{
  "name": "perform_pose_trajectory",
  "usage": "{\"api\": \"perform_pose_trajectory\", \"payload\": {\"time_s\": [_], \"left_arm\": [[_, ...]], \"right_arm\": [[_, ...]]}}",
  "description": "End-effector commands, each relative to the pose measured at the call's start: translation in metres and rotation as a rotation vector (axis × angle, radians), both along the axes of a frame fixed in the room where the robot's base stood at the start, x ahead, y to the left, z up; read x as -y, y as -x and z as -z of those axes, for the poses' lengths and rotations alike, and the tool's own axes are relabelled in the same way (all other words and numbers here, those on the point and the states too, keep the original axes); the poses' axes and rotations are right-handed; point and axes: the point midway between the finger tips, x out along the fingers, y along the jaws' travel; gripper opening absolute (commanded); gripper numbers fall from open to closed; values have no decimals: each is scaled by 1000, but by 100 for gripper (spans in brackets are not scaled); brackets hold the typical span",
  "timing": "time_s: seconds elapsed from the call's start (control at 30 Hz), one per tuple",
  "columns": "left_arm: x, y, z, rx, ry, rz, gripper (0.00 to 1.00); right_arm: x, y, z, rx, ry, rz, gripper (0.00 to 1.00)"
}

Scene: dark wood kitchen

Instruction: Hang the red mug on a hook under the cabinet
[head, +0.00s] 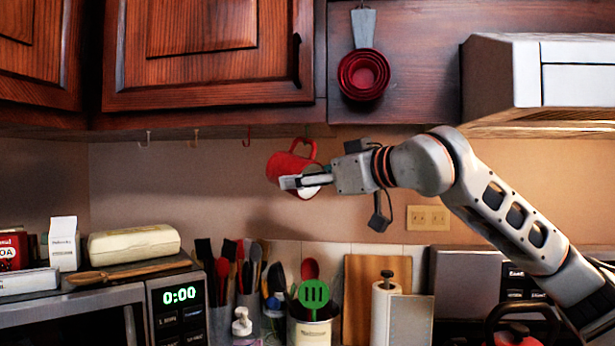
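The red mug (284,162) is up in the air below the cabinet (210,55), tilted, with its handle at the top right. My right gripper (300,181), on the arm from the right, is shut on the mug at its lower right side. Three small hooks hang in a row under the cabinet: a pale left hook (144,140), a brass-coloured middle hook (196,138) and a red right hook (247,137). All three look empty. The mug is below and to the right of the red hook, and its handle appears apart from it. My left gripper is not in view.
Red measuring cups (363,75) hang on the cabinet side, and a range hood (540,75) juts out at right. Below are utensil holders (314,331), a cutting board (362,280) and a microwave (175,310) with boxes on top. The wall space left of the mug is clear.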

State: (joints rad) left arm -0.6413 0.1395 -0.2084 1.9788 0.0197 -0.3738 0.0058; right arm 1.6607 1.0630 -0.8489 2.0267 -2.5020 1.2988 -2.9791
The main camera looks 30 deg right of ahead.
Motion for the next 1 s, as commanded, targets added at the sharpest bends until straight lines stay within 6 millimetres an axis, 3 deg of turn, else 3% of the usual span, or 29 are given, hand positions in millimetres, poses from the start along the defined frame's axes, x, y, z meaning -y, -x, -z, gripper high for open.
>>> {"api": "perform_pose_trajectory", "payload": {"time_s": [0.13,0.17,0.2,0.67,1.0], "left_arm": [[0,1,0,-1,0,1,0],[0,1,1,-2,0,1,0],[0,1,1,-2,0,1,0],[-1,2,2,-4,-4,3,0],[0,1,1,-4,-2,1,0]], "right_arm": [[0,0,-2,4,0,0,21],[0,0,-2,4,0,0,60],[0,0,-2,4,0,0,70],[1,4,0,-1,0,0,71],[14,48,-7,3,1,1,71]]}}
